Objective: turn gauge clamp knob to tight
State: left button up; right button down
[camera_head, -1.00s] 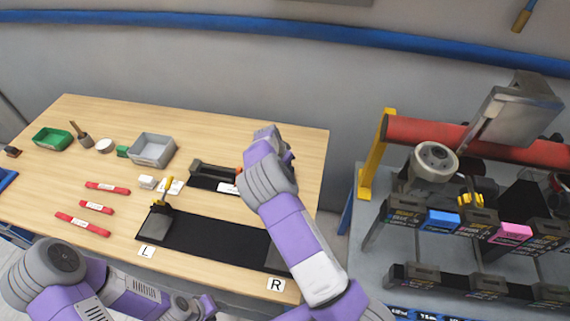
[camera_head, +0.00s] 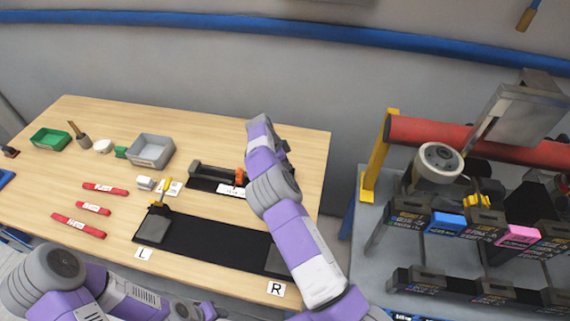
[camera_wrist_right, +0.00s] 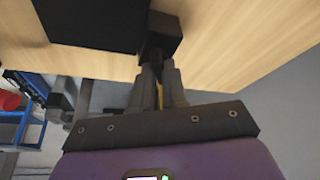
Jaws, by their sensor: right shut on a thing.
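The long black fixture (camera_head: 205,240) lies at the table's front between labels L and R. My right gripper is hidden behind my forearm in the head view. In the right wrist view its fingers (camera_wrist_right: 160,82) are closed at a dark clamp block (camera_wrist_right: 162,36) beside a black slab (camera_wrist_right: 95,20). A thin yellow part, likely the knob, shows between the fingers. Its turn and marking cannot be read.
Behind the fixture lie a black bar device (camera_head: 212,175) with an orange end, and a white card. A grey bin (camera_head: 150,150), a green bin (camera_head: 50,139) and red strips (camera_head: 92,208) lie left. A rack with a red tube (camera_head: 480,140) stands right, past the table edge.

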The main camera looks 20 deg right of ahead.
dwell(0.4)
jog(key=c, duration=1.2)
grip_release()
jog(key=shift+o, duration=0.2)
jog(key=shift+r, duration=0.1)
jog(key=v, duration=0.7)
jog(key=shift+r, duration=0.2)
jog(key=shift+a, duration=0.1)
